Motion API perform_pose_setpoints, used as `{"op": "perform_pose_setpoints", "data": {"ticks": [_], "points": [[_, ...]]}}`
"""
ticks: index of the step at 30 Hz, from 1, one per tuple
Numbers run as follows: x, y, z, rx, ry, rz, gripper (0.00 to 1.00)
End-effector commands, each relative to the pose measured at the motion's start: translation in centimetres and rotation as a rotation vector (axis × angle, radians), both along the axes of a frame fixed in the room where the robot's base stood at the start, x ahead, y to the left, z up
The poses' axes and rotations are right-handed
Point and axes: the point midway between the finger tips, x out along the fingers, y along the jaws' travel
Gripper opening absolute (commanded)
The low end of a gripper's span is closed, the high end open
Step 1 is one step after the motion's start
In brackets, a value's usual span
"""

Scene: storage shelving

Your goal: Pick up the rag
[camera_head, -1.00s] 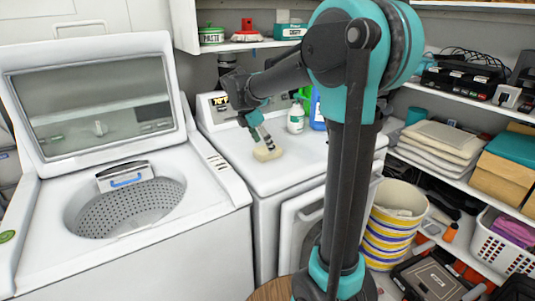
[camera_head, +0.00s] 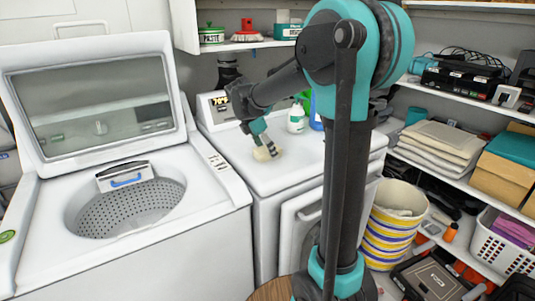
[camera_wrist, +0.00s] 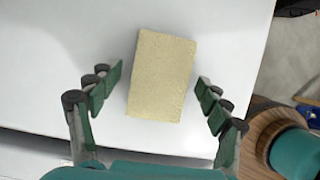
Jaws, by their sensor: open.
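The rag (camera_head: 262,155) looks like a pale beige rectangular block on the white top of the dryer (camera_head: 307,165). In the wrist view the rag (camera_wrist: 161,75) lies in the middle, slightly tilted. My gripper (camera_wrist: 158,93) is open, with one green finger to the left of the rag and one to the right. A gap shows between each finger and the rag. In the head view my gripper (camera_head: 268,148) is just at the rag and hides part of it. I cannot tell whether the fingertips touch the dryer top.
A white bottle (camera_head: 296,119) and a blue bottle (camera_head: 316,112) stand behind on the dryer. An open washing machine (camera_head: 210,190) is to the left. A shelf (camera_head: 265,44) hangs above at the back. Folded cloths (camera_head: 440,141) lie on shelving at the right.

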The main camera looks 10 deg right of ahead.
Motion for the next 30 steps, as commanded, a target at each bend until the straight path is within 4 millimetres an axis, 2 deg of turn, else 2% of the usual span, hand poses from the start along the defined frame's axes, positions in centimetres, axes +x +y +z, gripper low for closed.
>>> {"op": "perform_pose_setpoints", "data": {"ticks": [8, 21, 30], "points": [[0.01, 0.01, -0.04, 0.000, 0.000, 0.000, 0.78], [0.00, -0.01, -0.04, 0.000, 0.000, 0.000, 0.24], [0.00, 0.00, 0.28, 0.000, 0.000, 0.000, 0.24]]}}
